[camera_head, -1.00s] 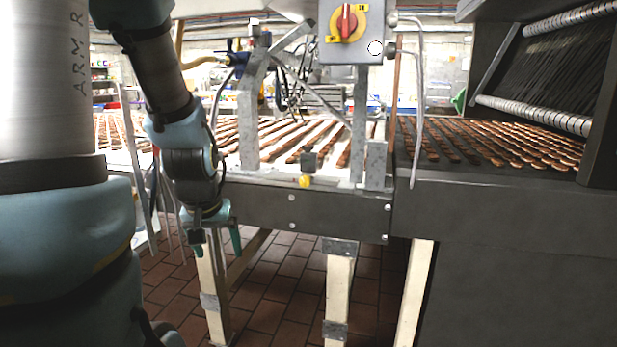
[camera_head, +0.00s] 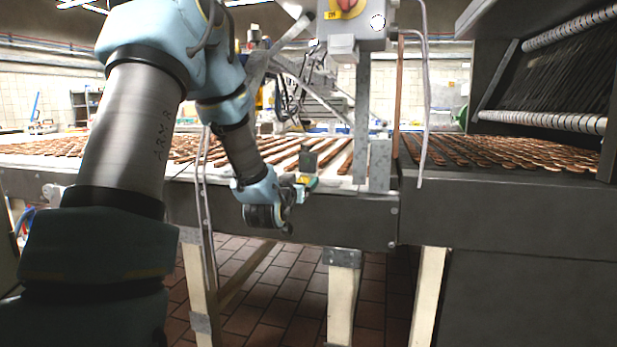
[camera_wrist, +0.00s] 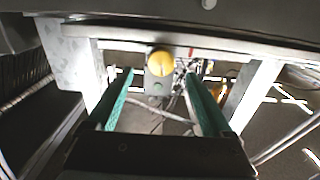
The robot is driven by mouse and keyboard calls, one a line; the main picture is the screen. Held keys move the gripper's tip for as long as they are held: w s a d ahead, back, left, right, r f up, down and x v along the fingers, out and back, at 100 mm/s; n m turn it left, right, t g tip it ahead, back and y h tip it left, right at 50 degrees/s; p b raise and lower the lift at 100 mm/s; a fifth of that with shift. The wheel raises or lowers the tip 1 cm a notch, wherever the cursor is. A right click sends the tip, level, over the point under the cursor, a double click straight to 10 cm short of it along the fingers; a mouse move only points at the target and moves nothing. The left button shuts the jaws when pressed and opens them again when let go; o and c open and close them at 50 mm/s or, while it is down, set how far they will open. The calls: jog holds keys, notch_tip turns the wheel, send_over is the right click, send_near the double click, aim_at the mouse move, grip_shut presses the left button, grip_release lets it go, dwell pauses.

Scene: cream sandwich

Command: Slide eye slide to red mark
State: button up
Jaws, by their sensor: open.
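The eye slide shows in the head view as a small dark block (camera_head: 308,162) on the conveyor's front edge. My gripper (camera_wrist: 157,74) is open, with one green finger on each side of the knob and plate in that view. A gap shows on both sides, and nothing is held. In the head view my gripper (camera_head: 306,185) is at the front edge, partly hidden by my wrist. A small red spot (camera_wrist: 190,52) lies beside the knob; I cannot tell whether it is the red mark.
A grey switch box (camera_head: 352,32) with a red and yellow knob hangs above the slide. Metal posts (camera_head: 380,165) and a bent pipe (camera_head: 424,110) stand right of it. The dark conveyor frame (camera_head: 480,215) extends right.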

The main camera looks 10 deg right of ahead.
aim_at(308, 174)
jog(key=p+x, duration=0.1)
jog(key=x, duration=0.7)
jog(key=shift+w+d, duration=0.1)
jog(key=shift+w, duration=0.1)
jog(key=shift+c, duration=0.3)
grip_shut()
dwell(0.3)
